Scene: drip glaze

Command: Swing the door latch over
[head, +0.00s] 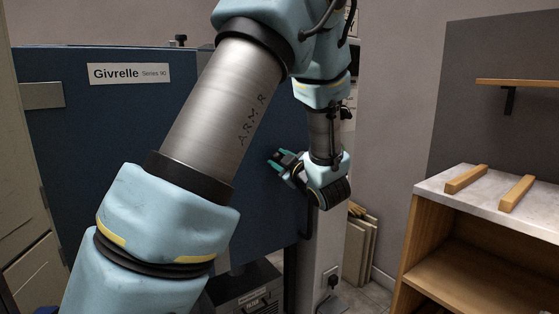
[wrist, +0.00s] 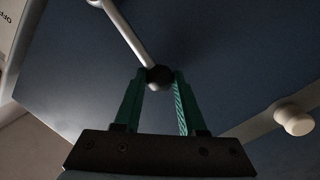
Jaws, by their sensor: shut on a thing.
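The door latch shows in the wrist view as a pale metal lever (wrist: 130,33) with a round black knob (wrist: 159,76) at its end. The lever slants from the upper left down to the knob. My gripper (wrist: 159,80) has its two green fingers closed on the knob, one on each side. In the head view my gripper (head: 277,159) is at the right part of the dark blue door (head: 100,130), which bears a "Givrelle Series 90" label. In the head view the latch cannot be made out, and my arm covers much of the door.
A pale round knob (wrist: 294,120) shows at the right in the wrist view. At the right in the head view stands a wooden shelf unit with a pale top (head: 490,205) and two wooden bars. A dark box (head: 245,298) sits low in front.

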